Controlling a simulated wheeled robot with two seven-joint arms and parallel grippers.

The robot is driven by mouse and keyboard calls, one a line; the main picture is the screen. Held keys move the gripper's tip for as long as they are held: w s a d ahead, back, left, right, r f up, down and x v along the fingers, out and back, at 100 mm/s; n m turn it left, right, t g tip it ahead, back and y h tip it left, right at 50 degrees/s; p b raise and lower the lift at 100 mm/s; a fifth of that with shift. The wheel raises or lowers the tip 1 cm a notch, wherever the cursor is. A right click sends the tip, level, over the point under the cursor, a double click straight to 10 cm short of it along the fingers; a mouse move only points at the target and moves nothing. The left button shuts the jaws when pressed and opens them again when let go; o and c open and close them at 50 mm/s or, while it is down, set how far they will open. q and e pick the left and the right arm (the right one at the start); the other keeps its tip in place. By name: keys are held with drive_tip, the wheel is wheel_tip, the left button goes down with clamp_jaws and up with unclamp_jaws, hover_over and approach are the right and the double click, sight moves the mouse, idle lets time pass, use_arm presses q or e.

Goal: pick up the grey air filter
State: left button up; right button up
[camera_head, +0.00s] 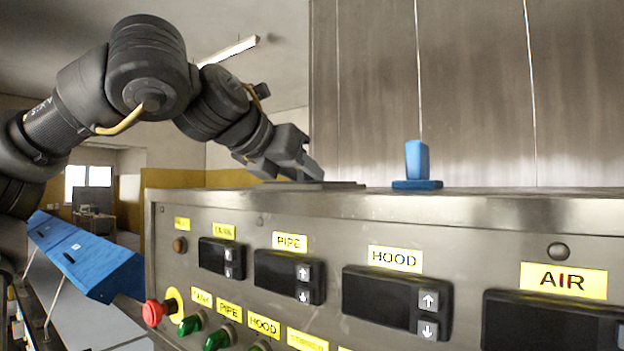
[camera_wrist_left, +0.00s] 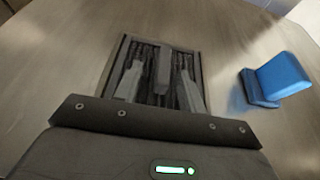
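The grey air filter (camera_wrist_left: 117,48) is a dark, flat rectangular frame with slats, lying on top of the metal machine. A lighter grey upright piece (camera_wrist_left: 163,68) stands at its middle and looks like its handle. In the head view the filter (camera_head: 345,185) shows as a thin dark slab, partly hidden by my left gripper. My left gripper (camera_head: 305,167) points down over the filter. In the left wrist view the gripper (camera_wrist_left: 160,78) has its two fingers apart, one on each side of the upright piece, with gaps visible. My right gripper is not in view.
A blue upright piece on a blue base (camera_head: 417,165) stands on the machine top, right of the filter; the left wrist view also shows it (camera_wrist_left: 283,76). A control panel (camera_head: 335,240) faces me below. A tall metal wall (camera_head: 470,90) rises behind.

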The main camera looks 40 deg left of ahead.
use_arm(q)
drive_tip(key=shift+s+d+r, duration=0.15)
drive_tip(key=shift+s+d, duration=0.05)
drive_tip(key=shift+s, duration=0.15)
drive_tip(key=shift+c, duration=0.6)
drive_tip(key=shift+s, duration=0.1)
drive_tip(key=shift+c, duration=1.3)
drive_tip(key=shift+w, duration=0.2)
clamp_jaws()
wheel_tip(320, 180, up, 10)
